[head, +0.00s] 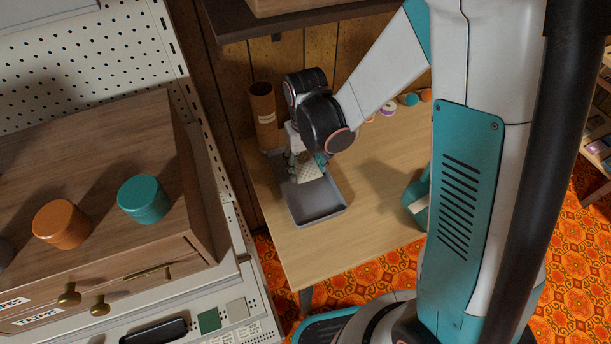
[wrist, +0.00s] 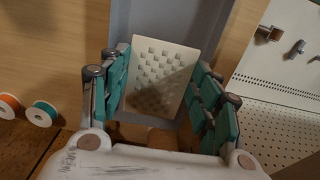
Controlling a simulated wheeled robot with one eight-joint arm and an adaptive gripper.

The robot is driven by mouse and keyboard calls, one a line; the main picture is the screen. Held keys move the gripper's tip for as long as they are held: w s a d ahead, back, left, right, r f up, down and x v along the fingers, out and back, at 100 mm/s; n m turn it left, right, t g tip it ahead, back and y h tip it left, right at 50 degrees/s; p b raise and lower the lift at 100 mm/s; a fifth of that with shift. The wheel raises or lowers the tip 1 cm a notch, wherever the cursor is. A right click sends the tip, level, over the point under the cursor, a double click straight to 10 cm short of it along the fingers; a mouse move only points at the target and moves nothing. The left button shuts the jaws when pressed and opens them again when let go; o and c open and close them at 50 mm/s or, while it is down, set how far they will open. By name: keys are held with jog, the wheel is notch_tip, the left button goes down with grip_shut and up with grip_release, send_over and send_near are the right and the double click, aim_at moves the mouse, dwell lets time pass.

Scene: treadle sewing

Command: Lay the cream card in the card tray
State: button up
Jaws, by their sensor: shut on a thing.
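The cream card (head: 309,173) has a patterned face and is held by my gripper (head: 306,163) over the back part of the grey card tray (head: 322,213). In the wrist view the card (wrist: 160,80) sits between the two teal-padded fingers of my gripper (wrist: 162,84), which is shut on it. The tray (wrist: 165,22) shows behind and around the card there. I cannot tell whether the card touches the tray floor. The front part of the tray is empty.
The tray stands on a light wooden table (head: 290,255). A brown cylinder (head: 263,115) stands behind it at the back left. Several thread spools (head: 408,99) lie at the back right. A teal object (head: 415,198) is at the right. The table front is clear.

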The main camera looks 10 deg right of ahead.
aim_at(306, 170)
jog(key=shift+f+b, duration=0.8)
jog(key=shift+f, duration=1.3)
jog(key=shift+f+b, duration=0.4)
jog(key=shift+f, duration=0.25)
jog(key=o, duration=0.7)
jog(key=shift+r, duration=0.2)
